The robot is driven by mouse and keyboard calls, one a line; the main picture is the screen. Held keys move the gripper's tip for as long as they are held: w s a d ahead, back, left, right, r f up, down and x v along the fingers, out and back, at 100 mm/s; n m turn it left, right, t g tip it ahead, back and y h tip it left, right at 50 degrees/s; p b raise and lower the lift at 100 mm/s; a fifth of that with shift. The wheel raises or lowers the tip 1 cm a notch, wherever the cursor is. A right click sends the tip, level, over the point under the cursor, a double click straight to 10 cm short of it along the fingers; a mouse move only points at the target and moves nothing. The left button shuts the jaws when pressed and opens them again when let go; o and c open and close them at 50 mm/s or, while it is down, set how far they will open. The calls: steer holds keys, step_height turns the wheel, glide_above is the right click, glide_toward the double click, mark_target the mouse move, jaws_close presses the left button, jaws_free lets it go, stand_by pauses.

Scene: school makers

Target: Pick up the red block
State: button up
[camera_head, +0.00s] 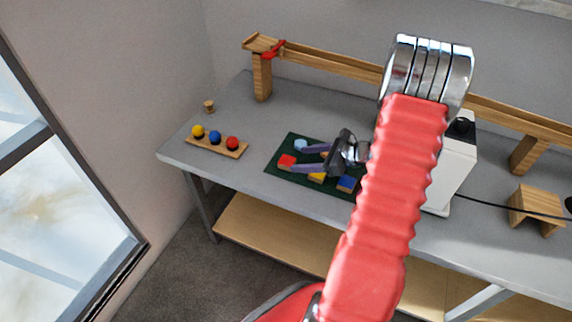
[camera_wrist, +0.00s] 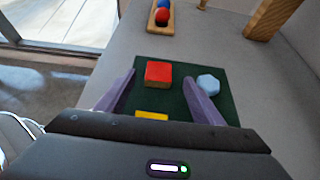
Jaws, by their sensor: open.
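The red block (camera_head: 287,161) lies on the left part of a dark green mat (camera_head: 271,168) on the grey table. In the wrist view the red block (camera_wrist: 158,74) sits upright between and beyond my two purple fingers, apart from both. My gripper (camera_head: 302,158) is open and empty above the mat, its fingers pointing left towards the block. The gripper (camera_wrist: 160,90) also shows in the wrist view with its fingers spread wide.
A light blue piece (camera_head: 301,145), a yellow block (camera_head: 316,178) and a blue block (camera_head: 346,183) share the mat. A wooden holder (camera_head: 213,147) with three coloured balls stands left. A wooden ramp (camera_head: 330,66) runs along the back. A white box (camera_head: 455,165) stands right.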

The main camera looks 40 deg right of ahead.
mark_target(290, 162)
steer(key=shift+f, duration=0.1)
steer(key=shift+x, duration=2.6)
steer(key=shift+s+a+f, duration=0.1)
steer(key=shift+s+f, duration=0.05)
steer(key=shift+s, duration=0.05)
steer(key=shift+c, duration=0.4)
steer(key=c, duration=1)
steer(key=shift+c, duration=0.2)
step_height(290, 162, up, 10)
